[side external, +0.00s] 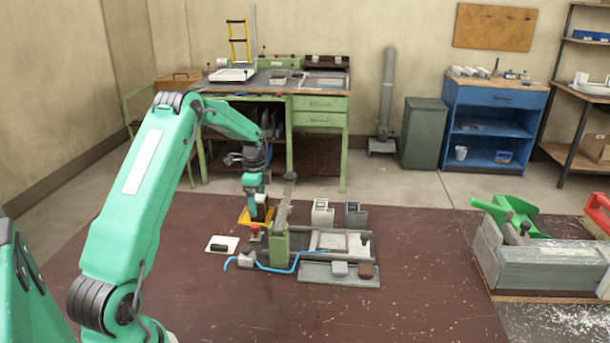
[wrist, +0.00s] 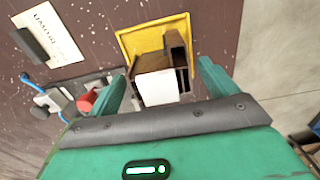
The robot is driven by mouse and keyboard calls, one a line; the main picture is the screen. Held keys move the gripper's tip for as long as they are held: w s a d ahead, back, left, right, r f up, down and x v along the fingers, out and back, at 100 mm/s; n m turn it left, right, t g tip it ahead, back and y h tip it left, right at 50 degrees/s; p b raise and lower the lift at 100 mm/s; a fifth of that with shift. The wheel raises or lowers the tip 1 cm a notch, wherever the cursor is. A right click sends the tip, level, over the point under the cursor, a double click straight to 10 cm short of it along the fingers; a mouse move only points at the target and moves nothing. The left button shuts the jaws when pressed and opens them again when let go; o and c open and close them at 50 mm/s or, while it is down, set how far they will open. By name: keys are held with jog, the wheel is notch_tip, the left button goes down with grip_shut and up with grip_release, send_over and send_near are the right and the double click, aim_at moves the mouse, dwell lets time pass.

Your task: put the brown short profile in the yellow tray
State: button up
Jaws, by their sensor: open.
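The yellow tray (side external: 243,217) lies behind the clamp's green post in the side view; it also shows in the wrist view (wrist: 127,42). A brown profile with a pale end face (wrist: 158,88) stands at the tray, between my fingers; it appears to be inside the tray, though its base is hidden. A second brown upright part (wrist: 177,45) shows beside it, and I cannot tell if it is the same piece. My gripper (wrist: 163,71) is open, with one finger on each side and visible gaps. In the side view my gripper (side external: 258,203) is low over the tray.
A red knob (wrist: 87,101) and clamp parts lie left of my fingers. A white card with a dark bar (side external: 222,244) lies left of the clamp (side external: 279,250). A blue cord (side external: 285,270) runs in front.

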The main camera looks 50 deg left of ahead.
notch_tip(320, 180, up, 11)
dwell(0.5)
jog(key=shift+r, duration=0.1)
dwell(0.4)
jog(key=s+d+r+n+t, duration=0.1)
jog(key=s+d+r+n, duration=0.15)
jog(key=d+r, duration=0.55)
jog(key=s+d+r+n+t, duration=0.15)
jog(key=s+d+r, duration=0.25)
jog(key=d, duration=0.7)
jog(key=s+d+f+n+t, duration=0.2)
jog(key=s+d+n, duration=0.3)
jog(key=s+d, duration=0.8)
jog(key=s+t, duration=0.1)
jog(key=s, duration=0.2)
jog(key=shift+s+d, duration=0.25)
jog(key=shift+s, duration=0.1)
